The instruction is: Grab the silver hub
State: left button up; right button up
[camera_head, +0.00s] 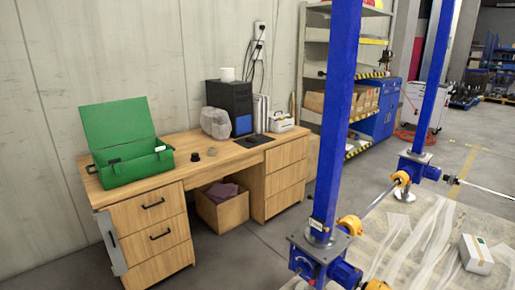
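No part is clearly recognisable as the silver hub. Two small round pieces lie on the wooden desk (232,153): a dark one (195,157) and a greyer one (211,151) just right of it. They are too small to tell what they are. A grey metal collar (318,228) sits at the foot of the near blue column. Neither of my grippers is in view.
An open green toolbox (135,168) stands at the desk's left. A black computer tower (232,100), a clear bag (215,123) and a white box (282,123) stand behind. Blue screw-jack columns (338,110) rise at right. Grey floor (235,262) before the desk is clear.

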aim_at(211, 152)
jog(key=i+j+z, duration=0.3)
jog(key=i, duration=0.2)
jog(key=i+j+z, duration=0.3)
jog(key=i, duration=0.15)
jog(key=i+j+z, duration=0.15)
jog(key=i+j, duration=0.65)
